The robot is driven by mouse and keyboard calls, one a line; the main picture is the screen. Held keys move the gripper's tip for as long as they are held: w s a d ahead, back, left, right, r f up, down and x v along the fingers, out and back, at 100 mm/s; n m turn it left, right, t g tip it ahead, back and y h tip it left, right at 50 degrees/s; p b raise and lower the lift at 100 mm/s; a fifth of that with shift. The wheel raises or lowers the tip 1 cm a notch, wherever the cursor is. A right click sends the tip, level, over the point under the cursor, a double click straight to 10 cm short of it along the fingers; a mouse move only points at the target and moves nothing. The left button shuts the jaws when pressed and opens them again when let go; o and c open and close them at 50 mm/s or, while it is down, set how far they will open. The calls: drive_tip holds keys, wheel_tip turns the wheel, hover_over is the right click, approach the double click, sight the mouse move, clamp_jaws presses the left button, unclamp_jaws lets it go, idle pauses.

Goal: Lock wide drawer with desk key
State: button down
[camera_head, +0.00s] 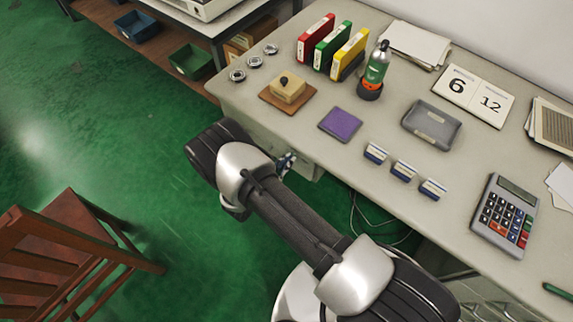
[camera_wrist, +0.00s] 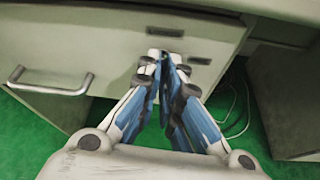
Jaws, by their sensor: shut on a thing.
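The wide drawer (camera_wrist: 105,40) shows its pale front in the wrist view and looks shut. Its metal bar handle (camera_wrist: 50,88) is at the left, and a dark label plate (camera_wrist: 165,31) is near its top edge. A small dark plate (camera_wrist: 200,61) is just right of my fingertips. My gripper (camera_wrist: 165,58) is shut at the drawer front, its tips close to or touching it. The desk key between the fingertips is hidden; I cannot tell whether it is in a lock. In the head view my gripper (camera_head: 287,163) is mostly behind my arm, below the desk edge.
The desk top (camera_head: 300,130) holds binders (camera_head: 333,45), a purple pad (camera_head: 340,124), a grey tray (camera_head: 432,124) and a calculator (camera_head: 505,215). A wooden chair (camera_head: 70,245) stands at lower left. Cables (camera_wrist: 238,105) hang right of the drawer. Green floor is free at left.

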drive_tip(key=shift+n+b, duration=0.3)
drive_tip(key=shift+n, duration=0.1)
drive_tip(key=shift+g, duration=0.3)
drive_tip(key=c, duration=1.8)
unclamp_jaws()
drive_tip(key=shift+h, duration=0.3)
drive_tip(key=shift+a, duration=0.1)
drive_tip(key=v, duration=1.2)
